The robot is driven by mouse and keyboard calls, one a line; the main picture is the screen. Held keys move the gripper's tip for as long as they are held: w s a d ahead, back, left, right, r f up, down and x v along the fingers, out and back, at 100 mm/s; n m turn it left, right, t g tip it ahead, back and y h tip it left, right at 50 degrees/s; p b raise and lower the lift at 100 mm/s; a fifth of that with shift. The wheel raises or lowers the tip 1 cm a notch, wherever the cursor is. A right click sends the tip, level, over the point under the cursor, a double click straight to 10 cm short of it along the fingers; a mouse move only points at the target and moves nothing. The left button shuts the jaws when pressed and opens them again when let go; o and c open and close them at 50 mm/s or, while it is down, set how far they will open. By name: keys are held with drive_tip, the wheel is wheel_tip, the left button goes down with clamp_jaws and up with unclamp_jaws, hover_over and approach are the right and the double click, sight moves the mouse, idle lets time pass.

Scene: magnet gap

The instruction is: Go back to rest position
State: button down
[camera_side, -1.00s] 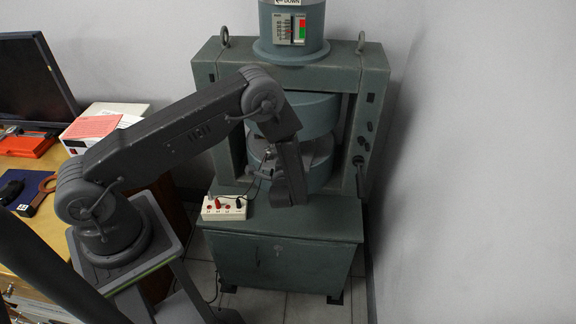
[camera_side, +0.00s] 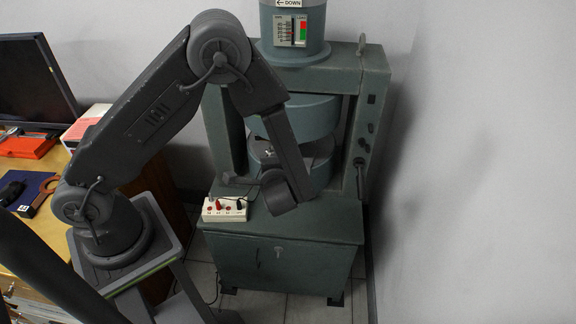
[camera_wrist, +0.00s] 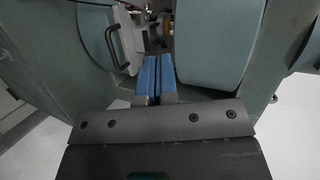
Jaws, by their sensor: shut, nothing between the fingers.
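My gripper (camera_wrist: 157,60) shows in the wrist view as two blue fingers side by side, shut with nothing between them. They point toward the gap of the green magnet (camera_side: 345,200), between its round pole pieces. In the wrist view a round pole piece (camera_wrist: 212,45) stands just right of the fingers. In the side view my arm is bent high, with its wrist low in front of the magnet; the fingers are hidden there.
A white terminal box (camera_side: 224,209) with leads sits on the magnet's base, left of my wrist. A wooden desk (camera_side: 40,222) with a monitor (camera_side: 36,85) stands at the left. A bare wall is at the right. In the wrist view a black handle (camera_wrist: 113,45) is left of the fingers.

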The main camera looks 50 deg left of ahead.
drive_tip(key=s+d+r+n+h, duration=0.2)
drive_tip(key=s+r+h, duration=0.4)
drive_tip(key=r, duration=0.6)
drive_tip(key=s+d+r+n+g+h, duration=0.1)
drive_tip(key=s+d+r+n+h, duration=0.2)
drive_tip(key=s+r+h, duration=0.3)
drive_tip(key=s+r+n, duration=0.1)
drive_tip(key=s+r, duration=0.3)
drive_tip(key=r, duration=0.2)
drive_tip(key=shift+s+d+r, duration=0.15)
drive_tip(key=shift+s+d, duration=0.15)
drive_tip(key=shift+d, duration=0.05)
